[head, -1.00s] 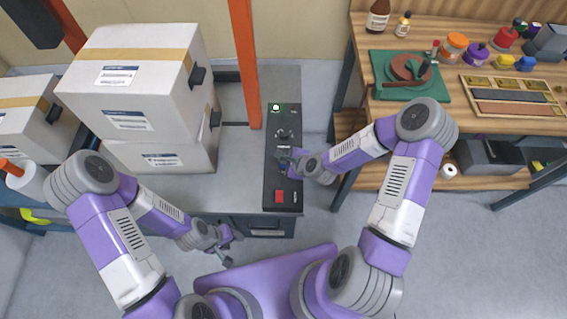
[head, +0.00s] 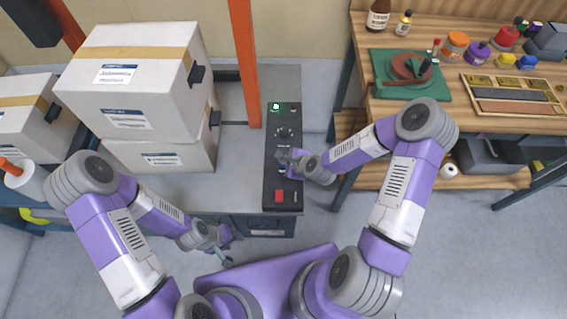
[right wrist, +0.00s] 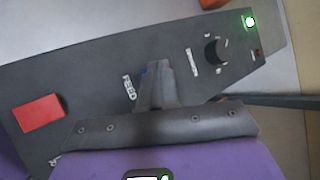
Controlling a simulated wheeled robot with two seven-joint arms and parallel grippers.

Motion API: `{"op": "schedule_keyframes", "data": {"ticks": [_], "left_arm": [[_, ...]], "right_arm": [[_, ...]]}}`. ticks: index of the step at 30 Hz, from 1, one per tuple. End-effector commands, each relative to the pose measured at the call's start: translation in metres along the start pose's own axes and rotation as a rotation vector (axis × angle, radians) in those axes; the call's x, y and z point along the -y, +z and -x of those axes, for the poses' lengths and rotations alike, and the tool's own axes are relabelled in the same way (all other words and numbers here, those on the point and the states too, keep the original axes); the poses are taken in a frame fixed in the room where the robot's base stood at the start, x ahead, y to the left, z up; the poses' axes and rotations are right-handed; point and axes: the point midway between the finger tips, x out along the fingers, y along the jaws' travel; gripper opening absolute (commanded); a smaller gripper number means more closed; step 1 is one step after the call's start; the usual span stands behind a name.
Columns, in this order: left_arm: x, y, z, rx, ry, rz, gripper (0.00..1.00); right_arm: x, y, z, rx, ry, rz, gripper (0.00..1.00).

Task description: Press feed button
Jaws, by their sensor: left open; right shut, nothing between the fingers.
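A black control panel (head: 269,182) stands on the grey bench in the middle of the head view. In the right wrist view a white FEED label (right wrist: 129,88) lies on the panel (right wrist: 75,85). A bit of blue, likely the feed button (right wrist: 143,72), shows beside the label, mostly hidden by my right gripper (right wrist: 158,68). That gripper is shut and empty, with its tips over the button; I cannot tell whether they touch it. It also shows over the middle of the panel in the head view (head: 284,156). My left gripper (head: 228,260) is open and empty, low near the bench front.
The panel also has a red button (right wrist: 39,113), a black knob (right wrist: 213,51) and a lit green lamp (right wrist: 250,21). An orange post (head: 244,65) rises left of the panel. White boxes (head: 150,125) stand left. A wooden workbench (head: 480,120) with bottles stands right.

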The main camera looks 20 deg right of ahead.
Motion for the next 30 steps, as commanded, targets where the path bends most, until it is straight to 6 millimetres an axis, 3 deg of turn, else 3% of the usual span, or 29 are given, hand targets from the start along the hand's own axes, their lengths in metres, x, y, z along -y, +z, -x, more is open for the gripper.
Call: {"op": "schedule_keyframes", "data": {"ticks": [30], "left_arm": [[0.0031,-0.0004,-0.0083,0.0,0.0,0.0,0.49]], "right_arm": [[-0.0047,-0.0048,-0.0067,0.0,0.0,0.0,0.0]]}}
